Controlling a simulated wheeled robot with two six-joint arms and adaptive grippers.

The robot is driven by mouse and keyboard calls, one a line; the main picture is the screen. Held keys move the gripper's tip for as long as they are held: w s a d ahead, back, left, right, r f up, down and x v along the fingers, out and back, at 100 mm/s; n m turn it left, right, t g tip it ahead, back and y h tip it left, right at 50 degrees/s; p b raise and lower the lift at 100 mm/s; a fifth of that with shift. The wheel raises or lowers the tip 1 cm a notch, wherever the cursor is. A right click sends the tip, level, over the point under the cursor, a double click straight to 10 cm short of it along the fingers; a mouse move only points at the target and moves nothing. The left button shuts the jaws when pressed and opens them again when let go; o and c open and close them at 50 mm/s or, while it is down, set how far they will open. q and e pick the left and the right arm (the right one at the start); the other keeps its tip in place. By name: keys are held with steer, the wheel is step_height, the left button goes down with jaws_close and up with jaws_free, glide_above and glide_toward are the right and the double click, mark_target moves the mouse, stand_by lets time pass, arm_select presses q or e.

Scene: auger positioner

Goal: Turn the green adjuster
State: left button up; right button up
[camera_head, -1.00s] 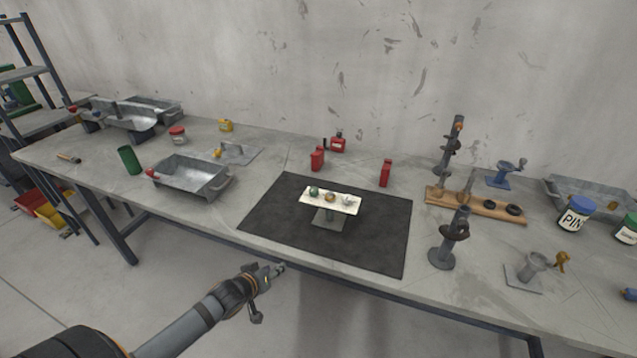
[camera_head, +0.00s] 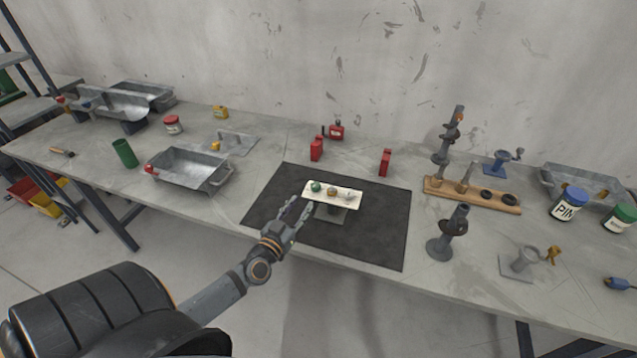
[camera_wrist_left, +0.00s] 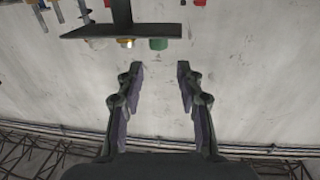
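The green adjuster (camera_head: 316,187) is a small round knob at the left end of a pale panel (camera_head: 345,201) on a stand over the dark mat. A brownish knob (camera_head: 332,191) and a pale knob (camera_head: 348,195) sit beside it. My left gripper (camera_head: 298,205) is just left of the panel, its fingers toward the green adjuster. In the left wrist view the gripper (camera_wrist_left: 160,68) is open and empty. The green adjuster (camera_wrist_left: 158,44) shows upside down beyond the fingertips, apart from them. My right gripper is not in view.
The dark mat (camera_head: 375,235) around the stand is clear. Red containers (camera_head: 316,148) stand behind it. A metal tray (camera_head: 187,172) is to the left. A grey post (camera_head: 447,236) and a wooden rack (camera_head: 470,196) stand to the right.

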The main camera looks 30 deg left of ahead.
mark_target(314, 188)
arm_select(q)
steer(key=w, duration=0.3)
steer(key=w+b, duration=0.1)
steer(key=w, duration=0.3)
steer(key=w+a, duration=0.1)
steer(key=w, duration=0.2)
steer(key=shift+w, duration=0.2)
steer(key=shift+c, duration=0.3)
